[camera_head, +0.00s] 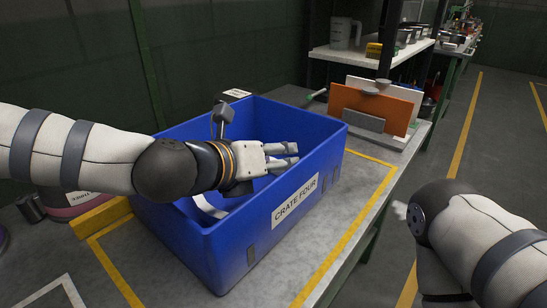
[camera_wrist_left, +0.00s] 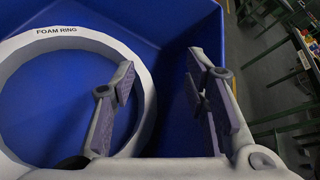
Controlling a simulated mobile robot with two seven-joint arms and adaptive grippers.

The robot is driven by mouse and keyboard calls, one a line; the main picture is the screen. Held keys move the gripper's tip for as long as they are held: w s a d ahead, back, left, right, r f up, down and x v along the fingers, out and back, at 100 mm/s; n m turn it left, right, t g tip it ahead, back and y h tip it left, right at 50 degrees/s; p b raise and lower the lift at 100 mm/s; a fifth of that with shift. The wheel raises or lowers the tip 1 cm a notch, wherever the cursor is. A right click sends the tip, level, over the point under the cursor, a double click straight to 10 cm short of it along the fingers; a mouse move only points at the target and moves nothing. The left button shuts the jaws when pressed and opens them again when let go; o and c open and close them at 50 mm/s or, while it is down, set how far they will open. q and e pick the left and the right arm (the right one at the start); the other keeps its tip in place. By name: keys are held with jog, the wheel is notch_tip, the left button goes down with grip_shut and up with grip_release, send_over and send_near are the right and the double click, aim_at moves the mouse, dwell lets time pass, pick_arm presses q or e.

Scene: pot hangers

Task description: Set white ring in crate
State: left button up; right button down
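The white ring (camera_wrist_left: 100,40), labelled FOAM RING, is inside the blue crate (camera_head: 240,240), labelled CRATE FOUR. In the head view only a small white curve of the ring (camera_head: 207,208) shows, behind the near wall and below my arm. My left gripper (camera_head: 288,156) is over the crate opening with its fingers apart. In the left wrist view the ring's right side passes between the gripper's two fingers (camera_wrist_left: 163,78), with a gap to the right finger. I cannot tell whether the left finger touches it. My right gripper is out of view.
The crate stands on a grey bench inside yellow tape lines. An orange board (camera_head: 372,108) and a white board stand to its right, with a shelf holding a jug (camera_head: 345,33) beyond. A yellow block (camera_head: 101,217) and a pink item (camera_head: 68,212) are at left.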

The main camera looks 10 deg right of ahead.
pick_arm(q)
jog(key=p+v, duration=0.2)
jog(key=v, duration=1)
jog(key=shift+r, duration=0.2)
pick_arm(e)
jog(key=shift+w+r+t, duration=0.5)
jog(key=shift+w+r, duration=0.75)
